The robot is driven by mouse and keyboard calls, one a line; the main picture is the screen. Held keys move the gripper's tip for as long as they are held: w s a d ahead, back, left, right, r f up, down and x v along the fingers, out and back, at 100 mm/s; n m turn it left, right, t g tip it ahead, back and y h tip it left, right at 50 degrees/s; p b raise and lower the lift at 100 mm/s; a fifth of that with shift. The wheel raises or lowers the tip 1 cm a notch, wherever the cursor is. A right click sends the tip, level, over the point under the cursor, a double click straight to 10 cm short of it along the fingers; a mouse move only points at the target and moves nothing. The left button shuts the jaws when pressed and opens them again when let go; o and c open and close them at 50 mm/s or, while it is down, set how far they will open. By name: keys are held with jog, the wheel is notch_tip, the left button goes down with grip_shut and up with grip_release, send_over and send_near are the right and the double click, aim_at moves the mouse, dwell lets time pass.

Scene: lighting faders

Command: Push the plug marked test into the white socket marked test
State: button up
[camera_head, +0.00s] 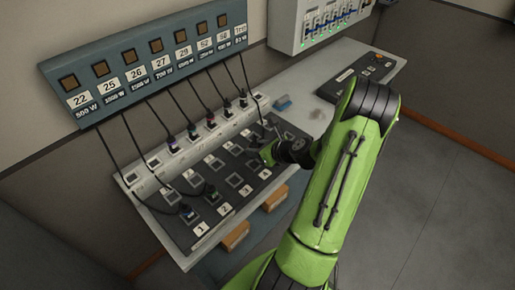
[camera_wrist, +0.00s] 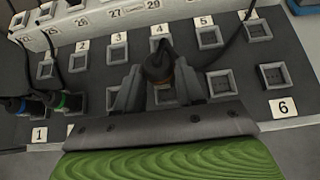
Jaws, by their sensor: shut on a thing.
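My gripper (camera_wrist: 157,92) is shut on a dark plug with an orange-brown band (camera_wrist: 158,70), above the dark socket panel near the sockets numbered 3 and 4. A dark cable rises from the plug; no marking on it is readable. In the head view my gripper (camera_head: 266,152) is over the right part of the dark panel, and the plug is not clear there. The white socket strip (camera_head: 155,168) runs behind the dark panel. Its test label is not readable; the wall board's rightmost label (camera_head: 240,30) seems to read test.
The wall board (camera_head: 150,60) has several cables hanging to the strip and panel. Two dark plugs (camera_head: 188,212) sit at the dark panel's left end. A blue block (camera_head: 282,103) lies behind the panel.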

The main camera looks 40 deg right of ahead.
notch_tip(320, 180, up, 8)
jog(key=p, duration=0.7)
jog(key=shift+p, duration=0.35)
